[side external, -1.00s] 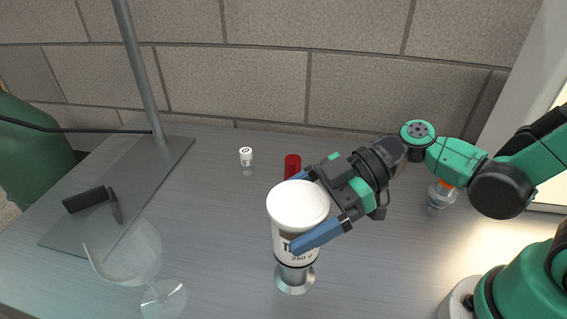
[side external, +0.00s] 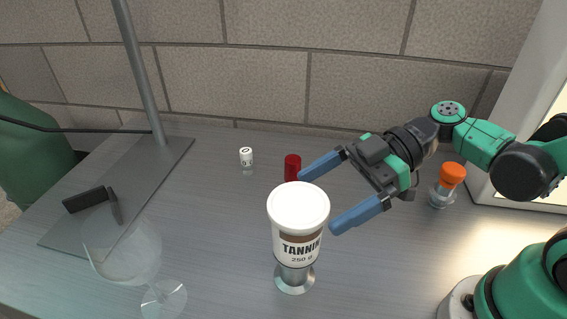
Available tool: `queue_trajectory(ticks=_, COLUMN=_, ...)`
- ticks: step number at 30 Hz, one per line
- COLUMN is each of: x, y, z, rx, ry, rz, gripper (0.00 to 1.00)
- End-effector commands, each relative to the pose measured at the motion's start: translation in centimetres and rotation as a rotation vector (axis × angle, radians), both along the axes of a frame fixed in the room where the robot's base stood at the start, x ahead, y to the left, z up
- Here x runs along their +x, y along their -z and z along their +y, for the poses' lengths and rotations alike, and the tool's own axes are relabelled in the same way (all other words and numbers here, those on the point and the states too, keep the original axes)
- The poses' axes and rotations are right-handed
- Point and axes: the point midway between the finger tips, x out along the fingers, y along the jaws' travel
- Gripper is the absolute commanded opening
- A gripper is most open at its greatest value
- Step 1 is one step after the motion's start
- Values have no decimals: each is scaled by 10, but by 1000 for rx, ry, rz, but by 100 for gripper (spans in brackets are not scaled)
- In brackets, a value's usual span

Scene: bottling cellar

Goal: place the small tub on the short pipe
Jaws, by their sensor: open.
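The small tub (side external: 298,226), white with a brown band and the words "TANNIN 250 g", stands upright on top of the short pipe (side external: 295,280). The pipe is a shiny metal piece with a flared foot, upright on the table; its upper part is hidden by the tub. My gripper (side external: 316,200) is open and empty, just to the right of and behind the tub, its blue fingers spread. The fingers look clear of the tub, though one tip is close to its right side.
A dark red cylinder (side external: 292,167) stands behind the tub, near one finger. A small white-capped vial (side external: 246,160), an orange-capped bottle (side external: 449,185) and a clear wine glass (side external: 130,255) stand around. A metal stand plate (side external: 150,180) with a pole lies left.

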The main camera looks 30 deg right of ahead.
Motion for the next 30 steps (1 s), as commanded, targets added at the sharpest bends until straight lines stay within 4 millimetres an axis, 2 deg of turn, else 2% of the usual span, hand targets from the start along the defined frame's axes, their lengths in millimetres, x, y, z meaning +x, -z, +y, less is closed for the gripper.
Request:
queue_trajectory(ticks=3, x=-5, y=-9, z=-23, rx=0, ry=9, rz=0, gripper=100)
queue_trajectory(ticks=9, x=-11, y=-21, z=-51, rx=-1, ry=5, rz=-1, gripper=100)
queue_trajectory(ticks=15, x=-15, y=-26, z=-64, rx=-5, ry=5, rz=8, gripper=100)
queue_trajectory(ticks=19, x=-12, y=-14, z=-65, rx=-88, ry=91, rz=156, gripper=100)
queue_trajectory(ticks=22, x=-6, y=7, z=-69, rx=-234, ry=285, rz=368, gripper=100)
queue_trajectory(ticks=24, x=-1, y=20, z=-78, rx=-344, ry=480, rz=489, gripper=100)
queue_trajectory(ticks=27, x=8, y=29, z=-95, rx=-448, ry=773, rz=557, gripper=100)
queue_trajectory(ticks=30, x=19, y=25, z=-109, rx=-472, ry=1015, rz=533, gripper=100)
